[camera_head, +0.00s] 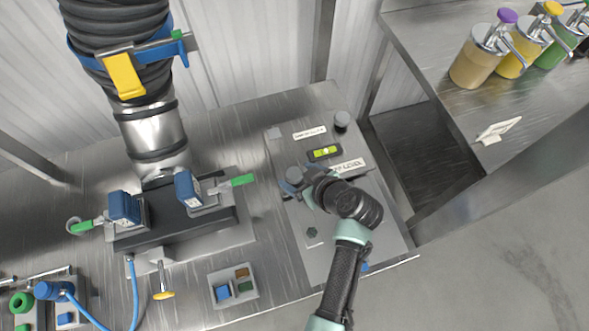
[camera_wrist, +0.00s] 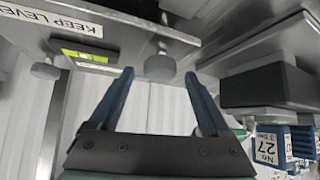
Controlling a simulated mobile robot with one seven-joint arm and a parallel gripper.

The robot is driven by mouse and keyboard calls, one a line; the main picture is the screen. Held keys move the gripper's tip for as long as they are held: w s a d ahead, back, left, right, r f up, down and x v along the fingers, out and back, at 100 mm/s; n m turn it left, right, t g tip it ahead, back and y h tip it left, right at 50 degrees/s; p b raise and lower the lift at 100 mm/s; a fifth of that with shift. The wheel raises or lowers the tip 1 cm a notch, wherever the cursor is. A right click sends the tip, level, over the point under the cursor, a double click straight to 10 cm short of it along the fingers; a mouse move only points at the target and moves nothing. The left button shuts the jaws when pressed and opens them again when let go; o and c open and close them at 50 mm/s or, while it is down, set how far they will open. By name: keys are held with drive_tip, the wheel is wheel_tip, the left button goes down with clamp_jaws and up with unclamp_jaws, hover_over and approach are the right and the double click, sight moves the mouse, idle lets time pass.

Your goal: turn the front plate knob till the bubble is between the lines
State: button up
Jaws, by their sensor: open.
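The grey plate (camera_head: 320,250) on the right of the steel table carries a yellow-green bubble level (camera_head: 324,153) beside a KEEP LEVEL label (camera_head: 348,168). The level also shows in the wrist view (camera_wrist: 85,56); the bubble's place against the lines is too small to tell. A round grey knob (camera_head: 294,174) sits left of the level, and another knob (camera_head: 342,119) stands at the back right. My gripper (camera_head: 292,188) is open at the nearer knob. In the wrist view, that knob (camera_wrist: 160,68) lies between my fingertips (camera_wrist: 159,74), not gripped; contact cannot be told.
A black-topped unit (camera_head: 175,222) with blue parts stands left of the plate, below a large black hose (camera_head: 115,25). A small tray of coloured blocks (camera_head: 233,287) lies at the front. Pump jars (camera_head: 474,66) stand on the right counter.

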sight(294, 174)
drive_tip(key=shift+x, duration=1.3)
clamp_jaws()
drive_tip(key=shift+m, duration=0.3)
